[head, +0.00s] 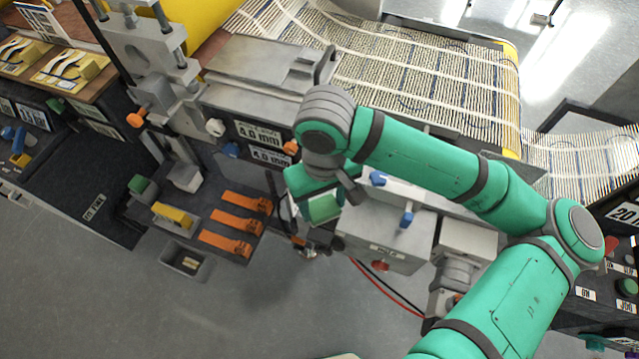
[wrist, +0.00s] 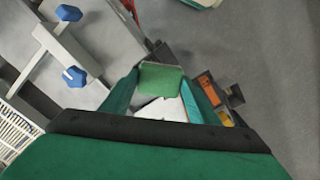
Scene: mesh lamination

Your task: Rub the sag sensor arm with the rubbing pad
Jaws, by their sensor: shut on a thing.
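My gripper (head: 318,198) hangs in front of the grey machine, low beside its box with blue knobs. It is shut on a green pad, which I take for the rubbing pad (head: 325,209). In the wrist view the pad (wrist: 161,80) sits between the two green fingertips, with a pale surface below it. I cannot clearly pick out the sag sensor arm. I cannot tell whether the pad touches anything.
A dark bench at left holds orange strips (head: 240,222), a yellow-handled tool (head: 173,214), a green block (head: 139,185) and a grey tray (head: 186,262). A striped mesh web (head: 420,85) runs behind. Blue knobs (wrist: 68,13) are near my gripper. The floor in front is open.

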